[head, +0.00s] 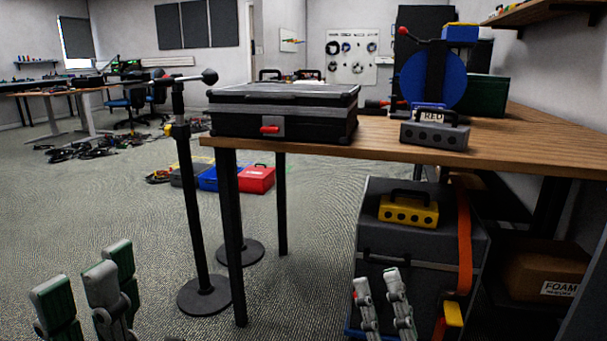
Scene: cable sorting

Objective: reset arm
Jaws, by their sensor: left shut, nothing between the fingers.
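My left gripper (84,293) is at the bottom left of the head view, with green and grey fingers pointing up. It is shut and empty, over the open carpet and clear of the table. My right gripper (382,299) is low in the picture, right of the middle, with slim grey fingers pointing up. It shows in front of a dark case (424,280) under the table. I see nothing held in it, but I cannot tell if its fingers are open or shut. The lower parts of both grippers are cut off by the frame edge.
A wooden table (500,152) carries a black case (283,122), a grey block labelled RED (434,136) and a blue disc (433,77). A black stand (195,215) is left of it. A yellow block (409,211) sits on the dark case.

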